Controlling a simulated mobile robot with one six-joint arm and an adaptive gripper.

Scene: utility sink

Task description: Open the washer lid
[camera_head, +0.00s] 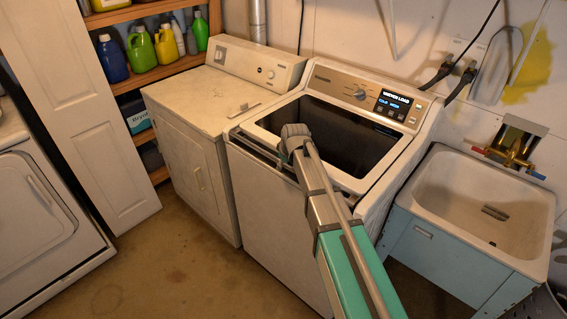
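The washer (285,228) is a white top loader in the middle of the head camera view, with a control panel (358,92) at its back. Its lid (345,128) has a dark glass pane in a white frame and looks down over the top; whether its front edge is slightly raised is unclear. My arm reaches in from the bottom, and my gripper (288,150) is at the lid's front edge, near its left part. My own wrist largely hides the fingers and that edge, so I cannot tell whether they touch the lid or are open.
A white dryer (190,110) stands close at the washer's left. A utility sink (480,205) on a blue cabinet stands at the right. Shelves with bottles (142,50) are at the back left, beside a white door panel (88,125). The floor (175,270) in front is clear.

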